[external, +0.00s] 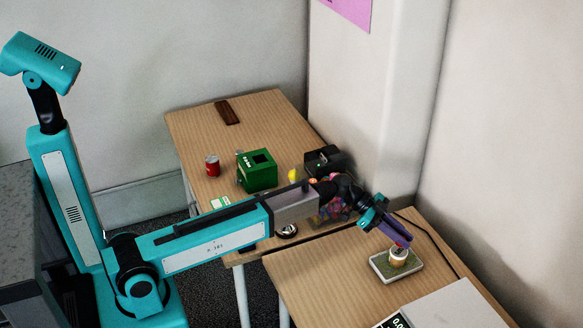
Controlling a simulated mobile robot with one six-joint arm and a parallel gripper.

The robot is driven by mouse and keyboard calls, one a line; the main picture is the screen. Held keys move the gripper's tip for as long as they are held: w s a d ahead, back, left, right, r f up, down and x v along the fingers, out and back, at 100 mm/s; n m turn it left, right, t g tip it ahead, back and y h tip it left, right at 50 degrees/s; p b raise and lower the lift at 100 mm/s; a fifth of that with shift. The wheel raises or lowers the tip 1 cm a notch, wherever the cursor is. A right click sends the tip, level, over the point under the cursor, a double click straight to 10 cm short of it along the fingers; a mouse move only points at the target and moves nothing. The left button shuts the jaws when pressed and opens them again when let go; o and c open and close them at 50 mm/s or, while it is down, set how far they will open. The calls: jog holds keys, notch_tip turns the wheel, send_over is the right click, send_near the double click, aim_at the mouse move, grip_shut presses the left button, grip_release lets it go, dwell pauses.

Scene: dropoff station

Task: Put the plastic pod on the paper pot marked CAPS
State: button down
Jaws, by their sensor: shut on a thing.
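My gripper (401,241), with purple fingers, points down over the right-hand table. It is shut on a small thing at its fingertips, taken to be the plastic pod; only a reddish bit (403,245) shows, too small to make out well. Directly below is a small pale, brownish paper pot (398,258). It stands upright on a grey tray with a green top (380,267). I cannot read any mark on the pot. The fingertips and the held thing are at the pot's rim; whether they touch it I cannot tell.
A white box (455,305) and a black display (397,321) are at the front. On the left table stand a green box (257,170), a red can (212,166), a black device (324,160) and a yellow item (293,174). A wall closes off the back right.

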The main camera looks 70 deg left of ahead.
jog(key=shift+f+p, duration=0.4)
jog(key=shift+f, duration=1.3)
jog(key=shift+f, duration=0.15)
jog(key=c, duration=1.6)
grip_release()
jog(key=shift+r, duration=0.2)
jog(key=b+v, duration=0.1)
jog(key=v, duration=1.1)
jog(key=shift+b, duration=0.35)
